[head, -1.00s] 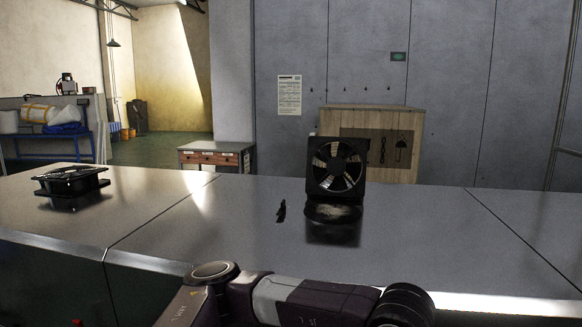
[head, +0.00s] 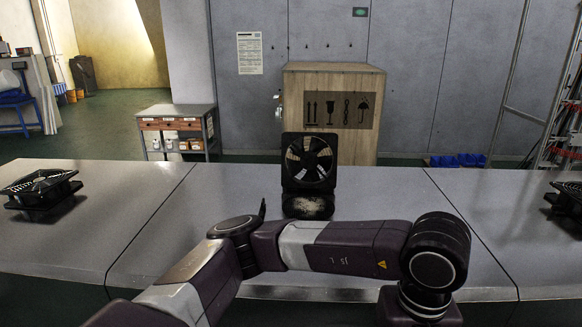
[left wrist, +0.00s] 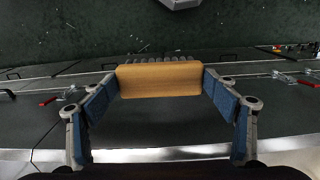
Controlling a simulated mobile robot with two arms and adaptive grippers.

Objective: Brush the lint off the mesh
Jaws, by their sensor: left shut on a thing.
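A wooden brush (left wrist: 158,80) with a row of dark bristles is in the left wrist view. My left gripper (left wrist: 160,84) is shut on its two ends. In the head view my left arm crosses the front of the counter, and its gripper does not show there. A dark mesh piece with pale lint (head: 309,207) lies at the foot of a black upright fan (head: 310,161) on the counter. My arm covers the area just in front of it. The brush appears apart from the mesh. My right gripper is not in view.
The grey metal counter (head: 400,190) has free room on both sides of the fan. Other black fan units lie at the left (head: 42,187) and at the right edge (head: 567,200). A small dark upright thing (head: 263,207) is partly hidden by my arm. A wooden crate (head: 333,90) stands behind.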

